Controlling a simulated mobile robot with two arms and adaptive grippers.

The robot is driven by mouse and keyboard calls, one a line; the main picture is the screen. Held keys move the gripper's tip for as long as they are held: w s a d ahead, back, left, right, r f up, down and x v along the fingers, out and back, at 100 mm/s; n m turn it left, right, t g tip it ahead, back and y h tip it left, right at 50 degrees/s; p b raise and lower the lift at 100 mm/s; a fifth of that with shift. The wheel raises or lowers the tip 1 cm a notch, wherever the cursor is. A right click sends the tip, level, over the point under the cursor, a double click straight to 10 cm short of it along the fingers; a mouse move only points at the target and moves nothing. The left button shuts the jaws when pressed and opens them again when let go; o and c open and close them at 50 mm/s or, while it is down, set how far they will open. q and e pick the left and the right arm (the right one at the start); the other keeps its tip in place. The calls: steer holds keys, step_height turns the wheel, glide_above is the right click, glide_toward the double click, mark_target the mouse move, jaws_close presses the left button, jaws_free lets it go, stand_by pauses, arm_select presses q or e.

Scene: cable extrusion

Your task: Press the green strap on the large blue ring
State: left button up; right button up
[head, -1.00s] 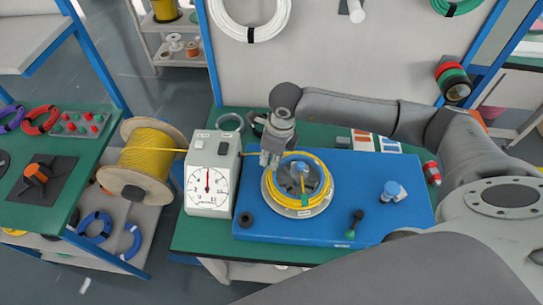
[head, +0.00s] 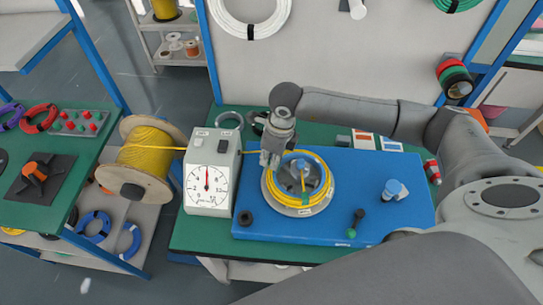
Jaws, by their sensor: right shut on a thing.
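A yellow cable coil (head: 324,190) lies wound on a round grey winder on a blue board. A small green piece (head: 305,197) sits across the front of the coil; I cannot tell whether it is a strap. Two blue rings, one larger (head: 96,226) and one beside it (head: 131,240), lie on the lower shelf at left, away from my grippers. My right gripper (head: 268,160) is at the coil's upper left edge, shut on the yellow cable (head: 250,152); its fingertips are small in view. My left gripper is not in view.
A yellow cable spool (head: 146,160) stands left of a white dial gauge box (head: 209,180).

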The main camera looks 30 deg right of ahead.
steer(key=shift+s+f+b, duration=0.15)
steer(key=shift+f+b, duration=0.1)
steer(key=shift+b, duration=0.05)
stand_by(1.2)
steer(key=o, duration=0.9)
steer(key=shift+c, duration=0.2)
steer(key=shift+r, duration=0.1)
steer(key=shift+r+p, duration=2.2)
steer(key=shift+r, duration=1.8)
